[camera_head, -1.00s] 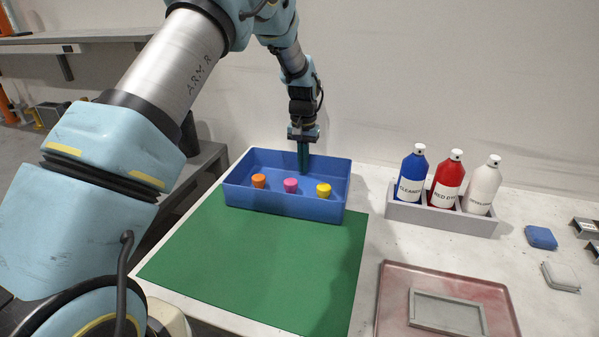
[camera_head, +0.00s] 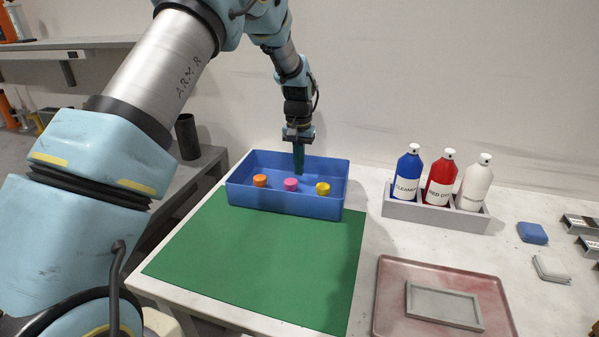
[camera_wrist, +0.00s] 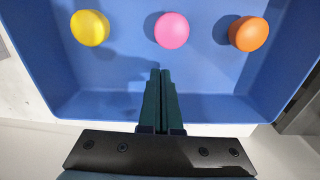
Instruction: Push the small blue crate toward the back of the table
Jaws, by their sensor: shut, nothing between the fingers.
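The blue crate (camera_head: 262,200) stands at the back of the table, at the far edge of the green mat (camera_head: 258,262). It holds an orange (camera_head: 260,180), a pink (camera_head: 290,184) and a yellow (camera_head: 322,188) round-topped piece in a row. My gripper (camera_head: 298,172) points down into the crate behind the pink piece, its fingers together and empty. In the wrist view the fingertips (camera_wrist: 160,72) are over the crate floor, apart from the pieces, near the crate's back wall (camera_wrist: 95,106). I cannot tell whether they touch the crate.
A grey holder (camera_head: 435,213) with blue, red and white bottles stands right of the crate. A reddish tray (camera_head: 392,290) with a grey frame lies at the front right. The wall is close behind the table.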

